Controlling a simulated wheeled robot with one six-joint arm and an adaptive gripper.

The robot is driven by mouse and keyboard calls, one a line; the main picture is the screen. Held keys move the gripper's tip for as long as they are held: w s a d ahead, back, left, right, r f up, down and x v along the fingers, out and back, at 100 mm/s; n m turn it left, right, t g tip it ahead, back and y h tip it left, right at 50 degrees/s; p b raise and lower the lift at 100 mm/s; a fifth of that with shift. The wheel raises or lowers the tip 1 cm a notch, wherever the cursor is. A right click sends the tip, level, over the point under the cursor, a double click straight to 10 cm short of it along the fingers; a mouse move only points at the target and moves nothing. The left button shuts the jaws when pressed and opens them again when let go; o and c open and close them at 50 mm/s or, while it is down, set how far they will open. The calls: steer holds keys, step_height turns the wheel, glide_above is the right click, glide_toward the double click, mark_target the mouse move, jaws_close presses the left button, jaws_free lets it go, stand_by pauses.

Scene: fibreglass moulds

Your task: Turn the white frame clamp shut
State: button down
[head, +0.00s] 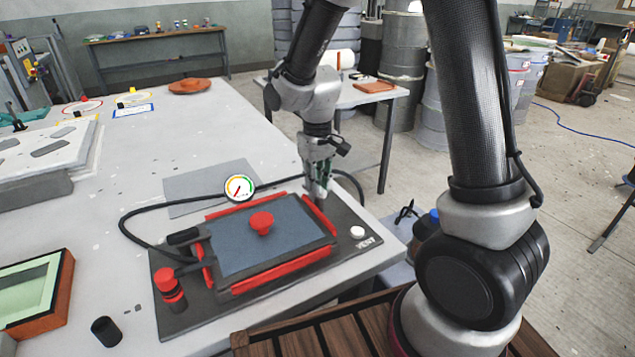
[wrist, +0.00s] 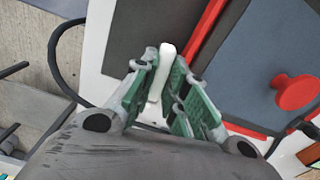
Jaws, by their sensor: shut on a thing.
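The white frame clamp (wrist: 166,52) is a narrow white bar in the wrist view, at the edge of the dark base plate beside a red strip. My gripper (wrist: 161,78) has its green-padded fingers closed on it, one on each side. In the head view my gripper (head: 318,192) points down at the far right corner of the red-edged mould (head: 270,235). The clamp cannot be made out there, behind the fingers. How far the clamp is turned is unclear.
A black cup (head: 106,331) and an orange-framed tray (head: 62,300) stand left.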

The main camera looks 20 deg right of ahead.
steer(key=n, duration=0.4)
steer(key=shift+a, duration=0.15)
steer(key=n, duration=0.4)
steer(key=shift+s, duration=0.15)
steer(key=n, duration=0.4)
steer(key=shift+s+a, duration=0.1)
steer(key=shift+s, duration=0.05)
steer(key=shift+s+n, duration=0.1)
steer(key=shift+n, duration=1.9)
steer(key=c, duration=1.4)
jaws_free()
steer(key=shift+c, duration=0.2)
